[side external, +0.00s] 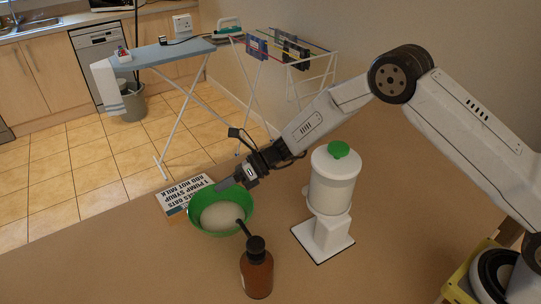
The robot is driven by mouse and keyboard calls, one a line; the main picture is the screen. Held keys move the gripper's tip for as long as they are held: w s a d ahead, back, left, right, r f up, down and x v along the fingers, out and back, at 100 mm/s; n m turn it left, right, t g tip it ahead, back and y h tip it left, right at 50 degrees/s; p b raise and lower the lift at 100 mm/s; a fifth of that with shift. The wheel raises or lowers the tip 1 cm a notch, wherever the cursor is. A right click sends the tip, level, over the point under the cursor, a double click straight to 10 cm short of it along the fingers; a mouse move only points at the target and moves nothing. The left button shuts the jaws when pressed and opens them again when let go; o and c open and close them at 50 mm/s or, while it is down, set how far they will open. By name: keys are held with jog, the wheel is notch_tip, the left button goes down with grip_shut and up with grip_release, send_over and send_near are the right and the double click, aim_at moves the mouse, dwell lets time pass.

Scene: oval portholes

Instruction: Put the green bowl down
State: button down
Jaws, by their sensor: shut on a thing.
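The green bowl (194,221) is at the left part of the brown table, with pale contents inside it. My gripper (228,184) reaches in from the right and is shut on the bowl's far rim. The bowl looks roughly level. I cannot tell from this view whether its base touches the table or hangs a little above it.
A brown pump bottle (257,272) stands close at the bowl's front right, its spout near the rim. A white dispenser with a green cap (333,182) stands to the right. A printed sign (187,194) is behind the bowl. The table (120,260) is clear at front left.

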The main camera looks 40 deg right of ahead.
jog(key=shift+f, duration=0.1)
jog(key=c, duration=0.7)
grip_release()
jog(key=shift+o, duration=0.2)
jog(key=shift+r, duration=0.25)
jog(key=shift+d+r, duration=0.15)
jog(key=shift+d, duration=0.05)
jog(key=v, duration=1.1)
jog(key=shift+d, duration=0.3)
jog(key=shift+d, duration=0.1)
